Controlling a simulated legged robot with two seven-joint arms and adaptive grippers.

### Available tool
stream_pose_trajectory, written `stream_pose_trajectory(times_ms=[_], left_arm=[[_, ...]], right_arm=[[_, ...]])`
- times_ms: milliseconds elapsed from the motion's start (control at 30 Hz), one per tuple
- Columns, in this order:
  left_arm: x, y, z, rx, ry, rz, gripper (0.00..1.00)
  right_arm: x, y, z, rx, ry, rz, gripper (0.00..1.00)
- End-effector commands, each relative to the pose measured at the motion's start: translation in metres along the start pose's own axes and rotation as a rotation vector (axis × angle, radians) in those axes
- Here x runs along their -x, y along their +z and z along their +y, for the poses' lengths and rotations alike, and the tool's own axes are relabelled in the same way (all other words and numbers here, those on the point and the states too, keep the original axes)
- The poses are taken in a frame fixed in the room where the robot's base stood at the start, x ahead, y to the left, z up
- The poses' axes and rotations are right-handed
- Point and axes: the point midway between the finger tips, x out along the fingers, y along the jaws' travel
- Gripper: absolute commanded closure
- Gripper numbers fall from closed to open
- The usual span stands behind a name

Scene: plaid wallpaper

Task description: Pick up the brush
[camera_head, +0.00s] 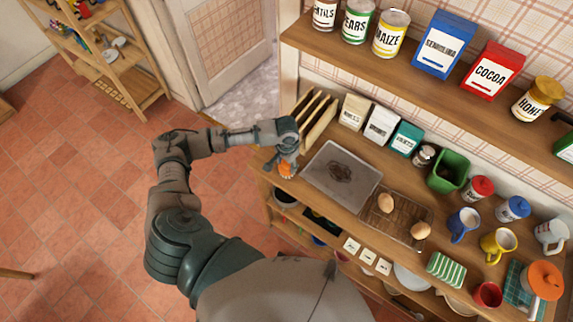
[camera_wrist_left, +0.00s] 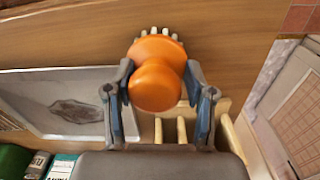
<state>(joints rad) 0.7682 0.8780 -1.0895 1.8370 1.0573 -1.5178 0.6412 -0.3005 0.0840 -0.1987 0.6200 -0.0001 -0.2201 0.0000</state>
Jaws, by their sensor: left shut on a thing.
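The brush has an orange round handle and pale bristles; it shows in the left wrist view (camera_wrist_left: 157,80) between the two fingers of my left gripper (camera_wrist_left: 160,88). The bristles point away from the gripper, over the wooden counter. In the head view the brush (camera_head: 287,170) is a small orange shape under my left gripper (camera_head: 284,160), at the left end of the counter. My left gripper is shut on the brush. I cannot tell whether the bristles touch the counter. My right gripper is in neither view.
A grey tray (camera_head: 340,177) lies right of the brush, and a wooden rack (camera_head: 314,117) stands behind it. A shelf (camera_head: 420,85) with tins runs above. Open tiled floor (camera_head: 80,200) lies left.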

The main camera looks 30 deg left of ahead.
Motion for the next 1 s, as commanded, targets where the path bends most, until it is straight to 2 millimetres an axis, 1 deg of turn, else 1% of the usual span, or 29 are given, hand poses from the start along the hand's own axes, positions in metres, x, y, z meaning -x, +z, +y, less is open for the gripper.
stream_pose_trajectory(times_ms=[33, 167, 267, 433, 567, 800, 900, 1000], left_arm=[[-0.007, 0.006, -0.003, 0.001, -0.009, -0.021, 0.82], [-0.002, 0.007, -0.003, 0.001, -0.009, -0.022, 0.82], [0.009, 0.005, -0.003, 0.001, -0.008, -0.017, 0.82], [0.032, 0.005, 0.001, -0.001, -0.006, -0.012, 0.82], [0.033, 0.021, 0.024, -0.004, -0.003, -0.012, 0.82], [0.041, 0.058, 0.081, -0.006, -0.003, -0.010, 0.82], [0.043, 0.071, 0.101, -0.004, -0.002, -0.009, 0.82], [0.045, 0.082, 0.115, -0.003, -0.002, -0.008, 0.82]], right_arm=[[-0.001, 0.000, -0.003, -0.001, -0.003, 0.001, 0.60], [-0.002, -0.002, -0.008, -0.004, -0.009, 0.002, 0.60], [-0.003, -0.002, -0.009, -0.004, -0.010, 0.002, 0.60], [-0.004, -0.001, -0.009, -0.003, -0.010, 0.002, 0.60], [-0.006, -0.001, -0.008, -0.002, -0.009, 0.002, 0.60], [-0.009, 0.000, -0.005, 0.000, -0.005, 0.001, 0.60], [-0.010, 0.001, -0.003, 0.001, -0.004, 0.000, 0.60], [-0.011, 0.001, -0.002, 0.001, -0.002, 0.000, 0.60]])
